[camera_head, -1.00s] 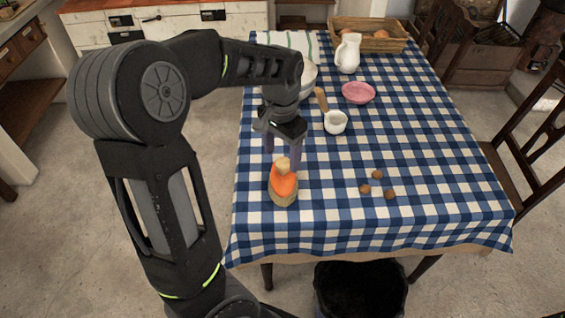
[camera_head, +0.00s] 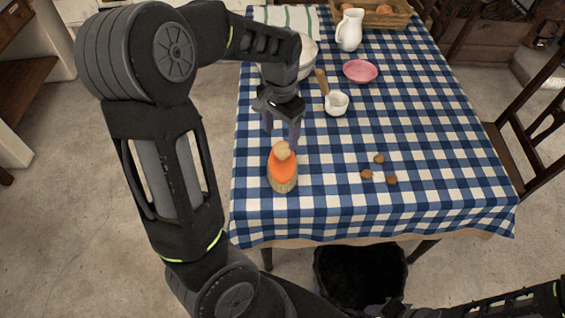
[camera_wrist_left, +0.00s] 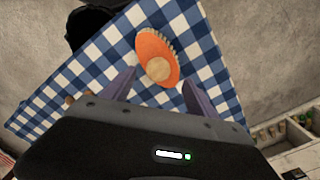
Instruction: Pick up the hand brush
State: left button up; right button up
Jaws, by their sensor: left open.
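The hand brush (camera_head: 283,170) has an orange body, a pale wooden knob and light bristles. It lies on the blue checked tablecloth near the table's left front part. My left gripper (camera_head: 282,135) is open and empty, above and just behind the brush, pointing down. In the left wrist view the brush (camera_wrist_left: 156,56) lies beyond the two spread fingers (camera_wrist_left: 156,88), with its knob toward the gap between them. The fingers do not touch it. My right gripper cannot be made out; only part of an arm shows at the lower right.
Several walnuts (camera_head: 379,159) lie right of the brush. A small white cup (camera_head: 337,104), a pink dish (camera_head: 360,71), a white pitcher (camera_head: 349,30) and a basket (camera_head: 383,17) stand farther back. A dark bin (camera_head: 358,278) is on the floor by the front edge. The front right cloth is clear.

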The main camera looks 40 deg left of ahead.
aim_at(283, 148)
pick_arm(q)
jog(key=shift+f, duration=0.1)
notch_tip(283, 148, down, 5)
jog(key=shift+w+d+p, duration=0.1)
jog(key=shift+d+p, duration=0.05)
jog(key=shift+p, duration=0.35)
jog(key=shift+c, duration=0.6)
grip_shut()
dwell(0.4)
